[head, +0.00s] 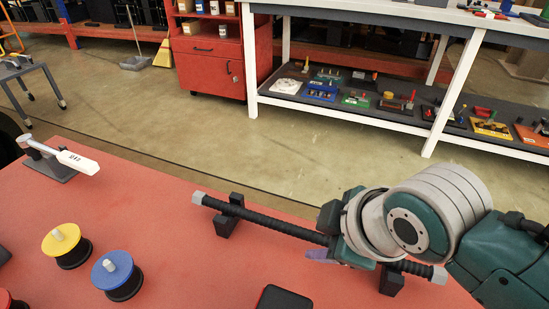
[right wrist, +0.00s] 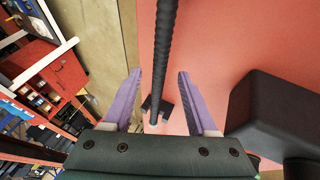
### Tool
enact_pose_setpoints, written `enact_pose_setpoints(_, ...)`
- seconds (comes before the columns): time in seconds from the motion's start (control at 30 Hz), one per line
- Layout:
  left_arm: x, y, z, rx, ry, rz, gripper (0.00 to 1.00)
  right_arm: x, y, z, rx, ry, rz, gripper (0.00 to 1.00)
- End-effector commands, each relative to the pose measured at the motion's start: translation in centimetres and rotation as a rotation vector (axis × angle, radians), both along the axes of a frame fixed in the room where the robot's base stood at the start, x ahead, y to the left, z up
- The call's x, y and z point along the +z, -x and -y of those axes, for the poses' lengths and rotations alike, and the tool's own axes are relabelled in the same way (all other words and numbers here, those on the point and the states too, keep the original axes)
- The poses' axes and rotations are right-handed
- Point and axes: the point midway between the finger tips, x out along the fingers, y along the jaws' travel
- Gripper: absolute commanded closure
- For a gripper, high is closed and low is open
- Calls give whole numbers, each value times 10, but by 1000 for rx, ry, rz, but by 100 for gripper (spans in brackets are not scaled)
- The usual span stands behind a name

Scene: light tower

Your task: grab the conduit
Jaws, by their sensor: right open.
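The conduit (head: 275,222) is a long black ribbed tube with light grey ends. It lies across two black supports on the red table, slanting down to the right in the head view. My right gripper (head: 320,256) is over its right half and hides part of it. In the right wrist view the conduit (right wrist: 165,50) runs lengthwise between the two purple fingers of the open right gripper (right wrist: 160,74), with a gap on each side. I cannot tell how deep it sits between the fingers. My left gripper is not in view.
The black supports (head: 229,215) hold the conduit above the red table (head: 170,196). A yellow-topped spool (head: 61,240), a blue-topped spool (head: 112,269) and a white-handled tool (head: 77,161) are at left. A dark block (head: 284,298) lies at the front edge.

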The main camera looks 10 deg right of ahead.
Motion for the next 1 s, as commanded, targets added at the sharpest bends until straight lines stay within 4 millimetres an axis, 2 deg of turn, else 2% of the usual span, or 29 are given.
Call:
enact_pose_setpoints(0.03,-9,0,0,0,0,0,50,-10,-4,-2,0,-1,1,42)
enact_pose_setpoints(0.1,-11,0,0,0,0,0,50,-14,-7,-2,0,-1,1,42)
enact_pose_setpoints(0.37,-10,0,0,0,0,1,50,-13,-8,-3,1,0,1,42)
enact_pose_setpoints(0.87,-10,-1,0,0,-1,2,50,-13,-8,-3,1,1,0,98)
enact_pose_setpoints(1.0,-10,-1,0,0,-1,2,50,-13,-8,-2,1,1,0,100)
